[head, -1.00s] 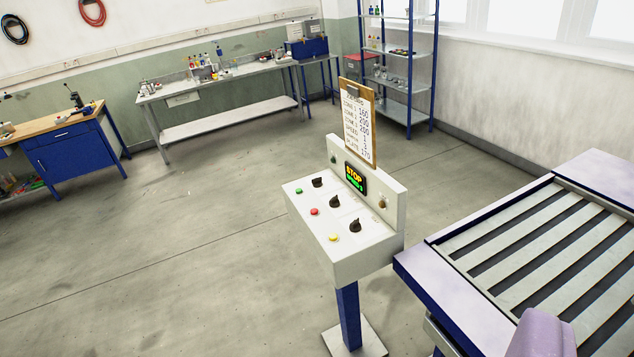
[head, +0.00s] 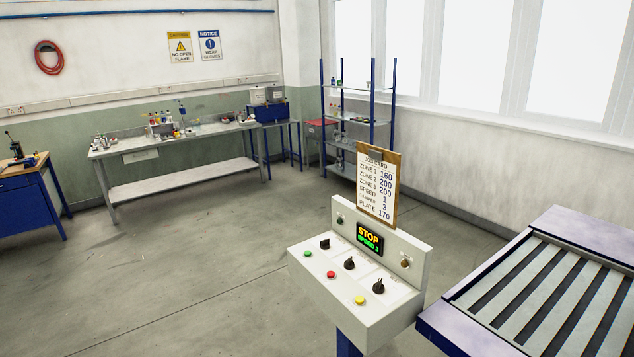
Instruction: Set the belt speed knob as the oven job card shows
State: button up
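A white control console (head: 345,305) stands on a blue post near the middle of the head view. Three black knobs sit on its sloped top: a left knob (head: 325,244), a middle knob (head: 349,263) and a right knob (head: 378,286). I cannot read which one is the belt speed knob. The display (head: 369,239) reads STOP and, below in green, SPEED 3. The job card (head: 377,187) on a brown clipboard stands behind the display. It reads zones 160, 200, 200, speed 1, damper 3, plate 170. My gripper is not in view.
Green (head: 308,253), red (head: 331,275) and yellow (head: 360,300) buttons sit in front of the knobs. A conveyor with slats (head: 560,300) stands close at the right. A workbench (head: 180,140) and shelf rack (head: 358,120) stand at the back. The floor to the left is clear.

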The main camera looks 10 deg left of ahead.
aim_at(324, 244)
jog(key=i+u, duration=0.3)
jog(key=i, duration=2.2)
